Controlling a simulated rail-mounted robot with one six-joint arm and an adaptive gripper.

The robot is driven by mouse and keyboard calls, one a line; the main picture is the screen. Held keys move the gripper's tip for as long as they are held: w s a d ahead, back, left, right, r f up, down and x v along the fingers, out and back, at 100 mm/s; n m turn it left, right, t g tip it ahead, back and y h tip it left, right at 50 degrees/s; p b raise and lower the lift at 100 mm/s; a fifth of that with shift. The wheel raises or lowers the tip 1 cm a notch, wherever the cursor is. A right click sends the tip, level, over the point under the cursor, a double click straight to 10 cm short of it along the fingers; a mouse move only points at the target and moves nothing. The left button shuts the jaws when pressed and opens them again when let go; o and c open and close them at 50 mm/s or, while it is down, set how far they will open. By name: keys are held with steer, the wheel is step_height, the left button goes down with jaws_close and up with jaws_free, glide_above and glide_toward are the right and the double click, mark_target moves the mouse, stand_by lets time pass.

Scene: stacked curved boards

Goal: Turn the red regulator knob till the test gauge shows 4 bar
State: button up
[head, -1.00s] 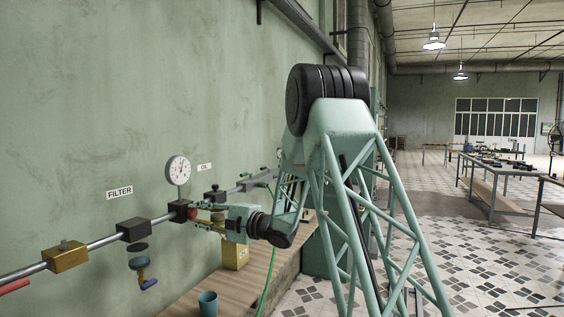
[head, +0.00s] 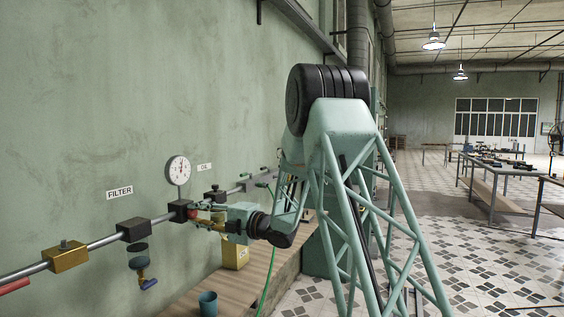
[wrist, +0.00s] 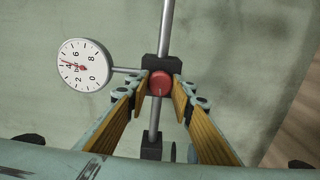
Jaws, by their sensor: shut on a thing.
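The red regulator knob (wrist: 161,83) sits on a black block (wrist: 171,64) on the pipe. My gripper (wrist: 162,86) is shut on the knob, with one finger on each side of it. In the head view my gripper (head: 203,214) reaches the knob from the right and partly hides it. The round white test gauge (wrist: 84,64) stands on a short stem from the block. Its red needle points close to the 4, seemingly slightly toward the 6 side. The gauge also shows in the head view (head: 179,170), too small there to read exactly.
A pipe (head: 103,239) runs along the green wall with a brass block (head: 65,257) and the black filter (head: 134,229) at left. Below is a wooden bench (head: 185,307) with a blue cup (head: 208,303) and a yellow box (head: 236,255). A green hose (head: 268,280) hangs in front.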

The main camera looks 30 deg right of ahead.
steer(key=shift+n, duration=1.6)
steer(key=shift+n, duration=1.2)
steer(key=o, duration=0.6)
steer(key=shift+c, duration=0.2)
steer(key=shift+s+d, duration=0.1)
steer(key=shift+v, duration=2.85)
